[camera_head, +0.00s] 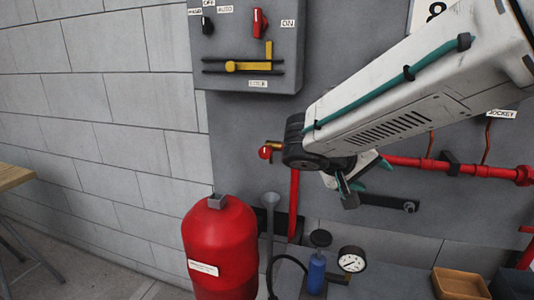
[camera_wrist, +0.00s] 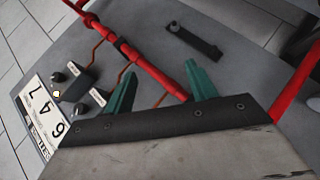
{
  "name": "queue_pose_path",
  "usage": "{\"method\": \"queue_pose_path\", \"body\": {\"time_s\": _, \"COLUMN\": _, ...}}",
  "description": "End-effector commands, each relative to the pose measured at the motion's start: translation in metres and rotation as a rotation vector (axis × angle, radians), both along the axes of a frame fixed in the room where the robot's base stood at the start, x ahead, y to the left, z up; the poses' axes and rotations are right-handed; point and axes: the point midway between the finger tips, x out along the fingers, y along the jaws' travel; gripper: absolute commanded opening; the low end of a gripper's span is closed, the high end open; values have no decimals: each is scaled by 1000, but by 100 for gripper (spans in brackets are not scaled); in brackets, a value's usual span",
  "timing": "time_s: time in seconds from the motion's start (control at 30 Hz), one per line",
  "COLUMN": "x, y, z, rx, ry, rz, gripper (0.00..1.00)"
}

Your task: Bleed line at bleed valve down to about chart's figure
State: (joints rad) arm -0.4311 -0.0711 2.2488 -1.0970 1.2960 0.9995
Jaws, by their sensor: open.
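My gripper (camera_head: 362,178) is open and empty in front of the grey panel; its two teal fingers (camera_wrist: 161,74) stand apart in the wrist view. A small brass valve with a red knob (camera_head: 265,152) sticks out from the panel, left of my wrist joint. It carries no readable label, so I cannot tell if it is the bleed valve. A round white gauge (camera_head: 352,260) stands beside a blue hand pump (camera_head: 317,272) at the bottom; its reading is too small to tell. A white plate with large numerals (camera_wrist: 45,108) shows in the wrist view; I cannot tell if it is the chart.
A red tank (camera_head: 220,248) stands at the lower left. A grey control box (camera_head: 246,45) with a yellow slide bar hangs above. A red pipe (camera_head: 450,166) with a JOCKEY label runs right. A dark bracket (camera_wrist: 193,40) is on the panel. A wooden tray (camera_head: 461,285) sits lower right.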

Motion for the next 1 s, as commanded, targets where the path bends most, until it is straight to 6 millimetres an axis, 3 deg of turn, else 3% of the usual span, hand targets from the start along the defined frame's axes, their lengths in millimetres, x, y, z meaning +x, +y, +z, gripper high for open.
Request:
{"method": "queue_pose_path", "body": {"time_s": 0.03, "x": 29, "y": 26, "z": -4, "rx": -64, "ry": -62, "rz": 61, "gripper": 57}}
{"method": "queue_pose_path", "body": {"time_s": 0.1, "x": 64, "y": 63, "z": -6, "rx": -131, "ry": -180, "rz": 149, "gripper": 57}}
{"method": "queue_pose_path", "body": {"time_s": 0.2, "x": 104, "y": 121, "z": -12, "rx": -184, "ry": -338, "rz": 283, "gripper": 57}}
{"method": "queue_pose_path", "body": {"time_s": 0.3, "x": 128, "y": 175, "z": -22, "rx": -198, "ry": -464, "rz": 406, "gripper": 57}}
{"method": "queue_pose_path", "body": {"time_s": 0.43, "x": 142, "y": 223, "z": -32, "rx": -188, "ry": -568, "rz": 518, "gripper": 57}}
{"method": "queue_pose_path", "body": {"time_s": 0.5, "x": 146, "y": 236, "z": -35, "rx": -181, "ry": -597, "rz": 551, "gripper": 57}}
{"method": "queue_pose_path", "body": {"time_s": 0.6, "x": 153, "y": 240, "z": -36, "rx": -178, "ry": -614, "rz": 567, "gripper": 57}}
{"method": "queue_pose_path", "body": {"time_s": 1.0, "x": 205, "y": 211, "z": -36, "rx": -178, "ry": -613, "rz": 564, "gripper": 57}}
